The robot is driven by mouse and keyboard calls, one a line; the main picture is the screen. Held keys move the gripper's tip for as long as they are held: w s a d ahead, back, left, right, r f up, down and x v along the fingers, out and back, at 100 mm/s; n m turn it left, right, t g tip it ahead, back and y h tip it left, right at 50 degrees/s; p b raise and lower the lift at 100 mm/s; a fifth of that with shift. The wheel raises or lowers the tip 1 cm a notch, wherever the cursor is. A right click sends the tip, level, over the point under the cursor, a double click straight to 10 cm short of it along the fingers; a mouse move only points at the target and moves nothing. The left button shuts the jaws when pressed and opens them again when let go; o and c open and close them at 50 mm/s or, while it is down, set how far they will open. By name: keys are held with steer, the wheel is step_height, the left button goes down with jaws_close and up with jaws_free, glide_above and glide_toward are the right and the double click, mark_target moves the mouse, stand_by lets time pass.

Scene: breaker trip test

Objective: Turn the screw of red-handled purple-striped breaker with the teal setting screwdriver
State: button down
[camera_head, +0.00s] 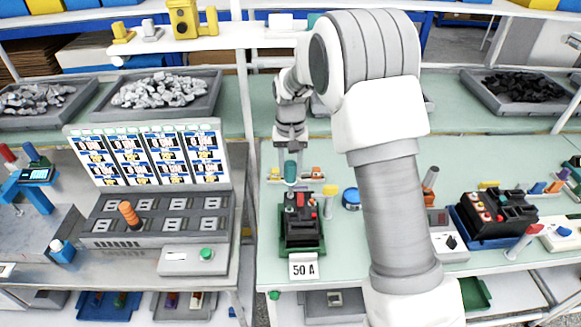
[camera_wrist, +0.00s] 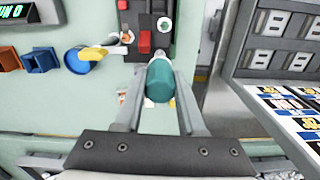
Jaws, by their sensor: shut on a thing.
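My gripper (camera_head: 290,160) is shut on the teal setting screwdriver (camera_head: 290,172), which it holds upright over the back part of a black breaker (camera_head: 302,228). In the wrist view, the screwdriver's teal handle (camera_wrist: 160,86) stands between my two fingers (camera_wrist: 160,108). The breaker sits in a green tray (camera_head: 303,252) behind a "50 A" card. Red parts show on its top, one of them a red block in the wrist view (camera_wrist: 145,41). I cannot make out a purple stripe. The screwdriver's tip and its contact with a screw are hidden.
A grey test panel (camera_head: 160,215) with an orange handle is at left. Another black breaker (camera_head: 495,212) is at right. My arm covers the middle of the bench.

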steer(key=shift+m, duration=0.3)
steer(key=shift+m, duration=0.9)
steer(key=shift+m, duration=1)
steer(key=shift+m+p, duration=0.3)
steer(key=shift+m, duration=0.7)
steer(key=shift+m, duration=1)
